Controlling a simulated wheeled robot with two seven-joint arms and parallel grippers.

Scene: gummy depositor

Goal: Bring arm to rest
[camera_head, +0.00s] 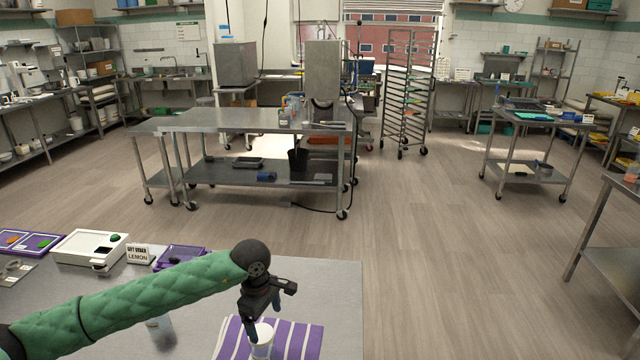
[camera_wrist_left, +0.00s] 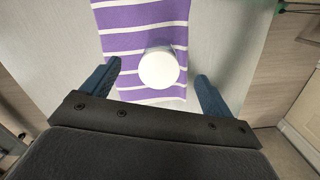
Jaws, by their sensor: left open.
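My left gripper (camera_head: 263,316) is open, pointing down above the near table. A white cup or tub (camera_head: 263,341) stands under it on a purple and white striped cloth (camera_head: 302,341). In the left wrist view the white round top (camera_wrist_left: 159,69) lies between the two blue fingers of my left gripper (camera_wrist_left: 157,77), with gaps on both sides. The striped cloth (camera_wrist_left: 140,18) runs beneath it. How far the fingertips are above the cup is hard to tell. My right gripper is not in view.
On the near table (camera_head: 335,290), a white device (camera_head: 88,247), a card reading LEMON (camera_head: 138,255), purple trays (camera_head: 180,257) and a clear container (camera_head: 160,328) sit around my left arm. A steel table (camera_head: 260,122) stands beyond open floor. The floor right of the near table is clear.

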